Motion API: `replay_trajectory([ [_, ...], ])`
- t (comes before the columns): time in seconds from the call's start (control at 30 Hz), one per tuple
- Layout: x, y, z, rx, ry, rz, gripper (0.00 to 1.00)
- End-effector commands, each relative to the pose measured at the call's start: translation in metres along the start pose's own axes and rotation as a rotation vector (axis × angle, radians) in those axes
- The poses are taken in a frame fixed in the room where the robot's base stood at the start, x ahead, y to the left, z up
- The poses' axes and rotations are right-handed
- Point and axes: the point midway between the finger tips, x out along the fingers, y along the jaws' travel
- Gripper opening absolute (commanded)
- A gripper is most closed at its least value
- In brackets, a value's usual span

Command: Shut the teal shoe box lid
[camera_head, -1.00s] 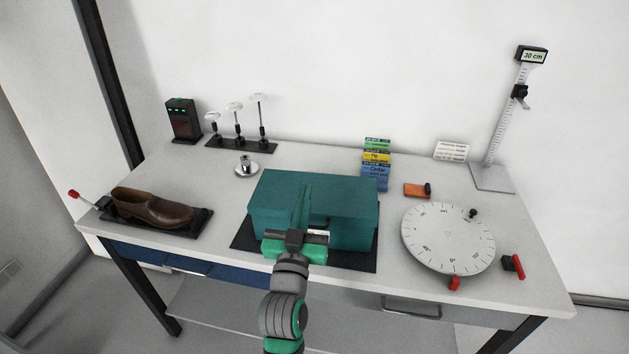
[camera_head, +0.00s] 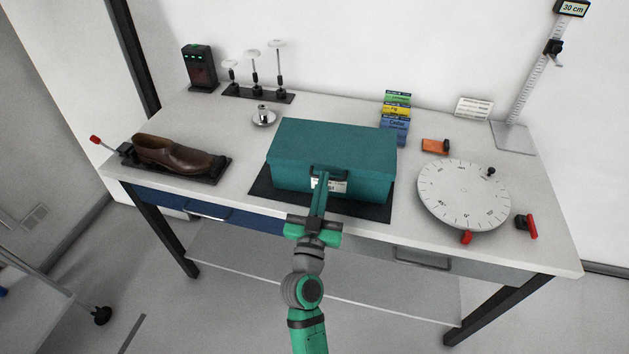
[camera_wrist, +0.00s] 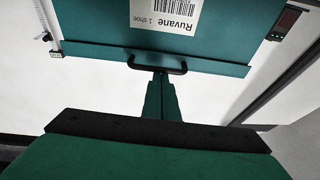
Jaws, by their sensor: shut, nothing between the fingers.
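The teal shoe box (camera_head: 295,180) stands on a dark mat on the workbench, with its teal lid (camera_head: 335,143) lying flat on top. I see no gap under the lid in the head view. A dark handle (camera_head: 328,171) is on the lid's front edge; it also shows in the wrist view (camera_wrist: 157,66), close to my fingertips. My gripper (camera_head: 321,181) is shut and empty at the front of the box, just below the handle. I cannot tell whether the fingertips touch the box. My fingers partly cover the white label (camera_wrist: 166,14) in the head view.
A brown shoe (camera_head: 172,155) is on a black stand at the left. A white dial turntable (camera_head: 463,196) is at the right. Small coloured boxes (camera_head: 396,118) stand behind the teal box. The floor in front of the bench is clear around my arm.

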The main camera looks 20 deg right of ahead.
Motion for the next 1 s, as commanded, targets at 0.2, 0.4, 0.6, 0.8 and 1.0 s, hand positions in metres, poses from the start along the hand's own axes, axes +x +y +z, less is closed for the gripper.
replay_trajectory([
  [0.2, -0.002, 0.003, 0.021, -0.006, -0.038, 0.005, 0.0],
  [0.4, -0.002, 0.003, 0.021, -0.005, -0.038, 0.004, 0.0],
  [0.6, -0.003, 0.002, 0.013, -0.004, -0.033, 0.004, 0.0],
  [0.8, -0.007, -0.002, -0.014, 0.001, -0.018, 0.001, 0.0],
  [1.0, -0.016, 0.001, -0.026, -0.006, -0.009, 0.005, 0.0],
])
